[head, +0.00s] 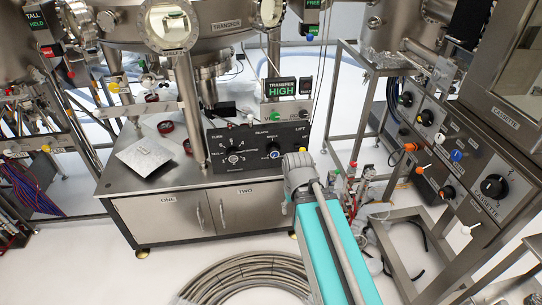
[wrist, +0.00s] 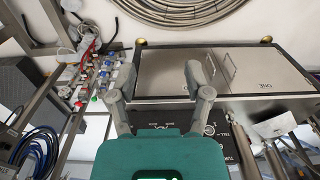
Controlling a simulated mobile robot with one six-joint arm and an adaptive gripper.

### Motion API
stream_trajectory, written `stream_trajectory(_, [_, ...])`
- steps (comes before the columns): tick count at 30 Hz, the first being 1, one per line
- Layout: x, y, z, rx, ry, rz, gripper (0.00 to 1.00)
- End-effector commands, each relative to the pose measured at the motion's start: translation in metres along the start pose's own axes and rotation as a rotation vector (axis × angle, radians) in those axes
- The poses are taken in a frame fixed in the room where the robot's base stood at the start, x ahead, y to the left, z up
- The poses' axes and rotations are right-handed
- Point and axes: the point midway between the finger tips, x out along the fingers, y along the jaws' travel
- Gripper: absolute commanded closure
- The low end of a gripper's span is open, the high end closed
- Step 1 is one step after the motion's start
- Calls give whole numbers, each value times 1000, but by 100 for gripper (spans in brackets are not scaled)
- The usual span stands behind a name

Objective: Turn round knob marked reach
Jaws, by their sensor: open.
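A black control panel (head: 255,168) stands on the steel cabinet in the head view. Its top labels appear to read turn, reach and lift, but the lettering is small. A round knob (head: 274,154) with a blue and white face sits under the middle label, apparently reach. A dial (head: 233,158) is to its left. My gripper (head: 298,160) is in front of the panel's right end and hides part of it. In the upside-down wrist view my gripper (wrist: 167,55) is open with nothing between its fingers. The panel shows partly behind it (wrist: 150,121).
The cabinet (head: 150,170) bears a metal plate (head: 145,156) and red rings. A cassette panel (head: 465,180) with several knobs stands at right. A steel frame (head: 405,225) stands right of my arm. A hose coil (head: 245,280) lies on the floor.

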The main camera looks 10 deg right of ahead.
Motion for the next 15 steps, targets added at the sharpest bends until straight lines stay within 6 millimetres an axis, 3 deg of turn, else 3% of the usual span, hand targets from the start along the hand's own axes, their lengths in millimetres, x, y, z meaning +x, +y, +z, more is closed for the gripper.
stream_trajectory(1, [1,0,-1,-4,3,2,19])
stream_trajectory(4, [6,2,-5,-22,17,10,0])
stream_trajectory(6, [12,4,-10,-49,35,23,0])
stream_trajectory(8, [18,24,-16,-74,57,40,0])
stream_trajectory(10, [27,31,-26,-122,89,66,0])
stream_trajectory(15, [52,43,-58,-298,193,166,0])
